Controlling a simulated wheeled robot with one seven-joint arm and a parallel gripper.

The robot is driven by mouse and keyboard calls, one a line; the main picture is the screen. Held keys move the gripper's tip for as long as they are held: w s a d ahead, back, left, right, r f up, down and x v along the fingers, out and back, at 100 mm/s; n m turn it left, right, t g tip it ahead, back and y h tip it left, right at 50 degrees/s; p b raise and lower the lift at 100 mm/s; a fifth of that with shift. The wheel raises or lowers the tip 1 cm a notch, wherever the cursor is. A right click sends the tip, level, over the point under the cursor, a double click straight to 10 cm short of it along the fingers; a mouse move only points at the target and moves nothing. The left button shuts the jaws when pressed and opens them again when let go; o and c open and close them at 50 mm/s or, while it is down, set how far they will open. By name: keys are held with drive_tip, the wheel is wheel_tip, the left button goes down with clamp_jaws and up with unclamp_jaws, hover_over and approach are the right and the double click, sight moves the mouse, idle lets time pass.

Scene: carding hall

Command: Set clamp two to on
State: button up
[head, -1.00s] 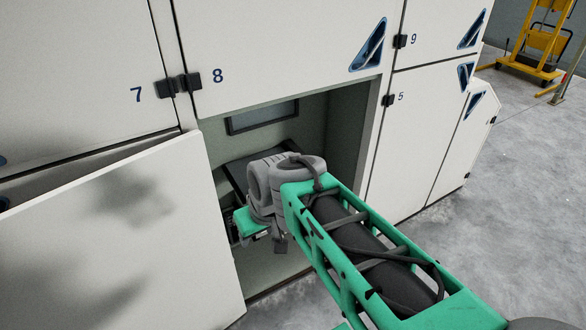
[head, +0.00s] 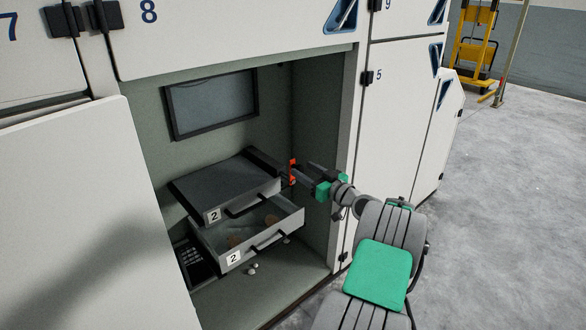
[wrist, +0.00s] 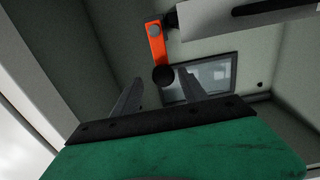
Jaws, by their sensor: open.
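An orange-red clamp lever (head: 292,171) stands at the right side of the upper box marked 2 (head: 225,185), inside the open compartment. In the wrist view the lever (wrist: 157,45) runs from a grey pivot to a round black knob (wrist: 163,75). My gripper (head: 307,178) is just right of the lever. In the wrist view its open fingers (wrist: 158,92) point toward the knob, which appears between them. Nothing is held. I cannot tell whether a finger touches the knob. No on or off marking is readable.
Below is a lower drawer (head: 250,238), also marked 2, pulled open. A dark panel (head: 212,103) is on the back wall. Small white pieces (head: 252,268) lie on the compartment floor. The compartment's right wall (head: 325,120) is close to my arm. An open door (head: 80,200) stands left.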

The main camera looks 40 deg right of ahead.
sight(293, 165)
drive_tip(key=w, duration=0.3)
drive_tip(key=w+a, duration=0.1)
drive_tip(key=w, duration=0.1)
drive_tip(key=shift+w+f+b, duration=0.1)
drive_tip(key=shift+b, duration=0.2)
drive_tip(key=shift+w+d, duration=0.1)
drive_tip(key=shift+w, duration=0.15)
drive_tip(key=shift+c, duration=0.2)
clamp_jaws()
idle(0.6)
